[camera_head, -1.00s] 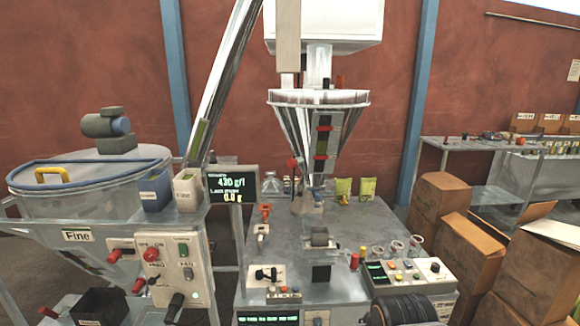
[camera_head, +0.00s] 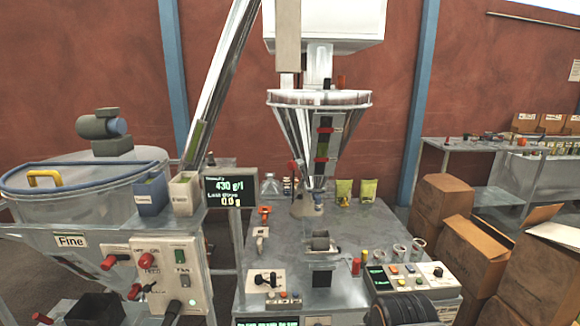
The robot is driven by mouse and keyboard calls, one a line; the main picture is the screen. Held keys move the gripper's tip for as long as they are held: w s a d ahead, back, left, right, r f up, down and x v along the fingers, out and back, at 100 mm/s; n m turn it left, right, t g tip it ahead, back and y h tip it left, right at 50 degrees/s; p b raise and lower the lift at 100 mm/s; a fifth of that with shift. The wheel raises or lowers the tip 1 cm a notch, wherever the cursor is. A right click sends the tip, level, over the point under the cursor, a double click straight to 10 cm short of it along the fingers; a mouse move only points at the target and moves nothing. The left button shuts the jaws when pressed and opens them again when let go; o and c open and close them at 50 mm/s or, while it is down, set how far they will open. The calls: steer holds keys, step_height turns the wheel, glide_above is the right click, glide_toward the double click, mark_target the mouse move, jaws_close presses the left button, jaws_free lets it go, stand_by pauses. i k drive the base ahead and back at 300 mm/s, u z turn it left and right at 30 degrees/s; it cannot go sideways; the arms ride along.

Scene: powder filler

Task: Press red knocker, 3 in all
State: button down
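A small red knob (camera_head: 293,168), which looks like the red knocker, sits at the left side of the lower hopper cone (camera_head: 345,140). I cannot be certain that it is the knocker, because other red parts show: red bands on the cone's dark strip (camera_head: 322,145) and a red button (camera_head: 146,260) on the left control panel. Nothing of mine touches the knob. My gripper's fingers are not in view. A dark ribbed round part at the bottom edge is probably mine.
The steel worktop (camera_head: 370,225) carries a cup holder (camera_head: 320,240), small pots (camera_head: 399,253) and a button box (camera_head: 408,275). A display (camera_head: 231,190) reads about 430 g/l and 0.0 g. The Fine hopper (camera_head: 100,210) stands left. Cardboard boxes (camera_head: 440,205) crowd the right.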

mark_target(291, 166)
steer(key=u, duration=0.35)
steer(key=i, duration=0.8)
steer(key=u, duration=0.75)
